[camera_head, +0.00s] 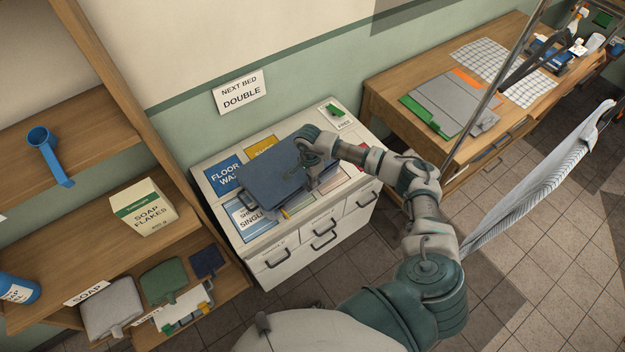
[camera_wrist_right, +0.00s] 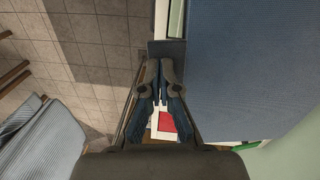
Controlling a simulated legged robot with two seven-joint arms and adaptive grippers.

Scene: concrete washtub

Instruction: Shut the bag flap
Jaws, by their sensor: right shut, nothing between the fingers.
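A dark blue bag (camera_head: 268,182) lies on top of the white drawer cabinet, its broad flat blue face upward. I cannot tell which part of that face is the flap. Lighter layers show under its front edge. In the right wrist view, blue fabric (camera_wrist_right: 250,70) fills the right side, with a small grey-blue tab (camera_wrist_right: 166,52) at its left edge, just beyond the fingers. My right gripper (camera_head: 312,182) is at the bag's right side; its fingers (camera_wrist_right: 162,88) are shut and empty. I cannot tell if they touch the bag. My left gripper is not in view.
The white cabinet (camera_head: 285,262) has labelled panels on top and drawers with handles. Wooden shelves at left hold a soap flakes box (camera_head: 145,209) and a blue scoop (camera_head: 50,158). A wooden desk (camera_head: 395,85) stands at right. A striped cloth (camera_head: 545,180) hangs at right.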

